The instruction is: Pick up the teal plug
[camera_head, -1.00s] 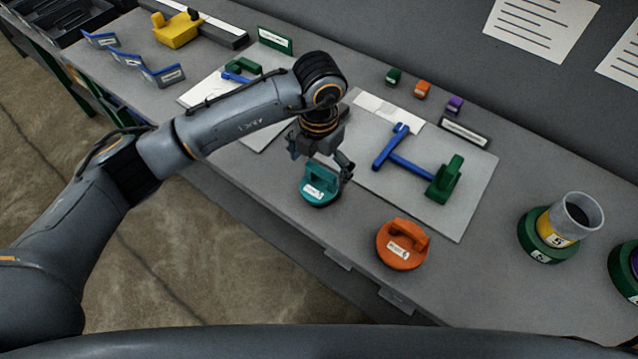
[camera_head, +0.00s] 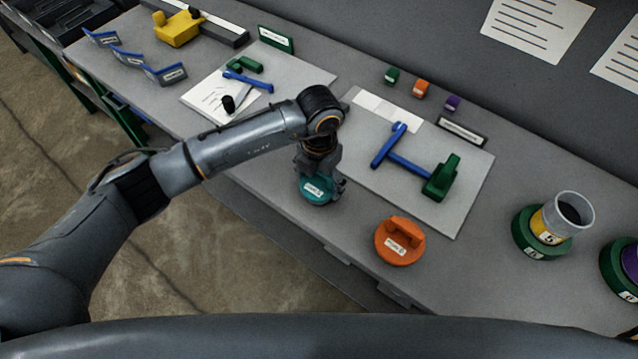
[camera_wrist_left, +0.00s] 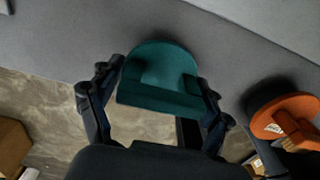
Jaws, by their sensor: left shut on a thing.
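The teal plug (camera_head: 316,190) sits at the front edge of the grey bench, a round disc with a raised handle and a white label. My left gripper (camera_head: 322,172) is over it, pointing down, and is shut on the plug; it hides most of the plug's top in the head view. In the left wrist view the teal plug (camera_wrist_left: 160,82) lies between the two fingers of my left gripper (camera_wrist_left: 158,108), one on each side of its handle. I cannot tell whether the plug is clear of the bench. My right gripper is not in view.
An orange plug (camera_head: 399,241) stands close on the right. A grey board (camera_head: 455,215) behind carries a blue T-shaped tool (camera_head: 395,150) and a green block (camera_head: 441,178).

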